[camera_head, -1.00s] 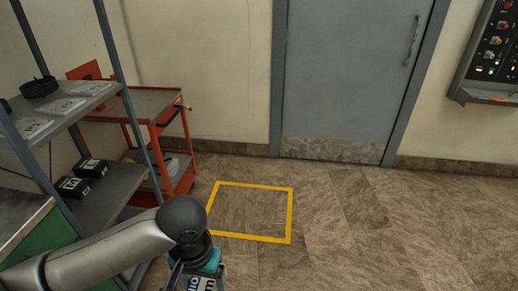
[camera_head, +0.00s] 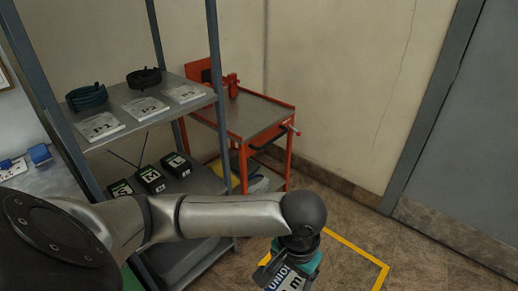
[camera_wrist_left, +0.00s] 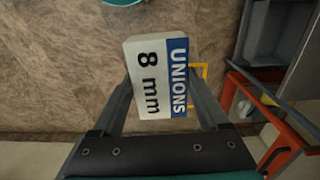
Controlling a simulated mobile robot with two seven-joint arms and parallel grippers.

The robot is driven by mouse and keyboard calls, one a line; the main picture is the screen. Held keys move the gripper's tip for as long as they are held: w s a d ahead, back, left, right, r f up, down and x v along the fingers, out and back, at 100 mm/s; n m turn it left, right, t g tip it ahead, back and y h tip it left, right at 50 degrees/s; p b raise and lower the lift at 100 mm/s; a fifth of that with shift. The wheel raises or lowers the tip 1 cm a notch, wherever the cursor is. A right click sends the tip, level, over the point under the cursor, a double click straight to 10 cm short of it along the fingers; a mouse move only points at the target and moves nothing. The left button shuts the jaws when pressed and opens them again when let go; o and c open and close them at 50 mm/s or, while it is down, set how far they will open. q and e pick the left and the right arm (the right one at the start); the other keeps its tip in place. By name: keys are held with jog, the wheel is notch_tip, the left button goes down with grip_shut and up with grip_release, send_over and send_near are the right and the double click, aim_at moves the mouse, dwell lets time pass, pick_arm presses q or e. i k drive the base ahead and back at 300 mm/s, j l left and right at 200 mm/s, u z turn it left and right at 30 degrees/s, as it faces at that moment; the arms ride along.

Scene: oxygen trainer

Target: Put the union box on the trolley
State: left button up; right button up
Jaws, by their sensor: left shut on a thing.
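The union box (camera_wrist_left: 150,80) is a white box with a blue band, reading "UNIONS 8 mm". My left gripper (camera_head: 278,268) is shut on it, with one finger on each side in the left wrist view. In the head view the box (camera_head: 288,279) shows at the bottom edge, partly cut off, held above the floor. The trolley (camera_head: 262,118) is orange-red with a grey top and stands beyond the gripper against the wall. Its top looks bare in the middle, with a red fixture at the back. My right gripper is not in view.
A grey shelf unit (camera_head: 160,97) stands left of the trolley. It carries coils, labelled packets and several black boxes (camera_head: 150,178). A yellow floor outline (camera_head: 360,255) lies right of my gripper. A grey door (camera_head: 460,150) is at the right. Open floor lies between.

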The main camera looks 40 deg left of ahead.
aim_at(242, 122)
jog(key=i+u, duration=0.3)
jog(key=i, duration=0.35)
jog(key=i+l+u, duration=0.1)
jog(key=i+u, duration=0.2)
jog(key=i, duration=0.3)
jog(key=i+u, duration=0.25)
jog(key=i, duration=0.4)
jog(key=i+l+u, duration=0.1)
jog(key=i+u, duration=0.2)
jog(key=i, duration=0.35)
